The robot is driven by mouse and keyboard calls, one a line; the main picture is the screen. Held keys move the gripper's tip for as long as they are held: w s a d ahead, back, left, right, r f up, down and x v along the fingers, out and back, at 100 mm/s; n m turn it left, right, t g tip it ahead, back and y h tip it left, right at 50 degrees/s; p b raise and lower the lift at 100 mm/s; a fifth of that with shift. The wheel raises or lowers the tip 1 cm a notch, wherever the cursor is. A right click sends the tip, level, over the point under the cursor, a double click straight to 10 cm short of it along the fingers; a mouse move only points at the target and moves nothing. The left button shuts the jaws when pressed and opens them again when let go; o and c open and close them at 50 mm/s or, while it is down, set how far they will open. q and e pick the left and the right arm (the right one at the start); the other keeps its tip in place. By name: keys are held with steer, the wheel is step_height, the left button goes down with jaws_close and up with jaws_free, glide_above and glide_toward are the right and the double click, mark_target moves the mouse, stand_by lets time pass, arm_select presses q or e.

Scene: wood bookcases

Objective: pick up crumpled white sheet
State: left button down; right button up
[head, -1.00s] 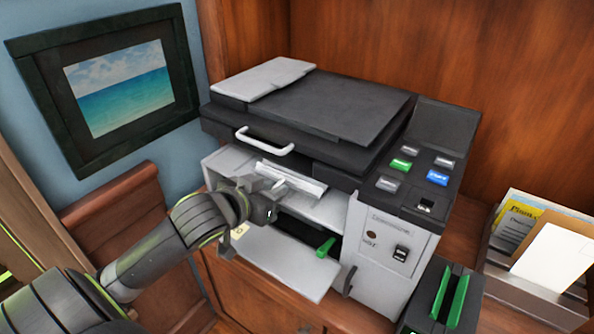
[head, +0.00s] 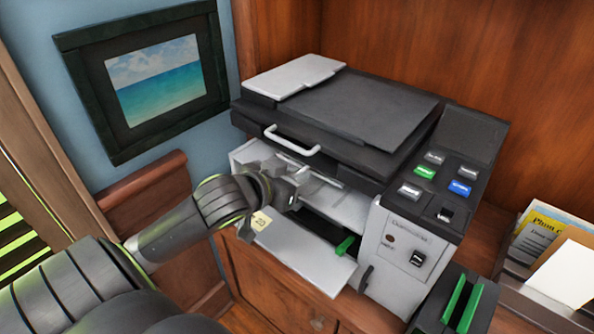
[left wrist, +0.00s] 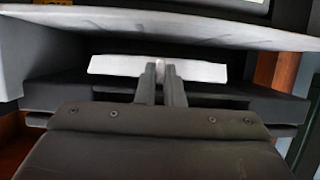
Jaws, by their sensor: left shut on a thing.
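A white sheet (left wrist: 115,65) shows in the left wrist view as a pale strip across the printer's front opening. Its creases are too small to make out. My left gripper (left wrist: 163,72) is shut on the sheet near its middle, with both fingers together. In the head view, my left gripper (head: 302,178) reaches into the opening below the printer lid. Little of the sheet can be told apart there behind the fingers. The printer (head: 405,245) is grey with a black top. My right gripper is not in view.
The printer's lid handle (head: 292,140) is just above my gripper. A pale output tray (head: 300,262) with a green tab (head: 344,246) juts out below. A paper holder (head: 545,310) stands at right. A framed sea picture (head: 155,80) hangs at left.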

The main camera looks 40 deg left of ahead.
arm_select(q)
steer(key=s+p, duration=1.1)
steer(key=s, duration=0.6)
steer(key=shift+s+r, duration=0.2)
steer(key=shift+s, duration=0.05)
steer(key=s+r+p, duration=0.3)
steer(key=r+p, duration=0.4)
steer(key=p, duration=0.2)
stand_by(0.5)
steer(key=shift+a, duration=0.1)
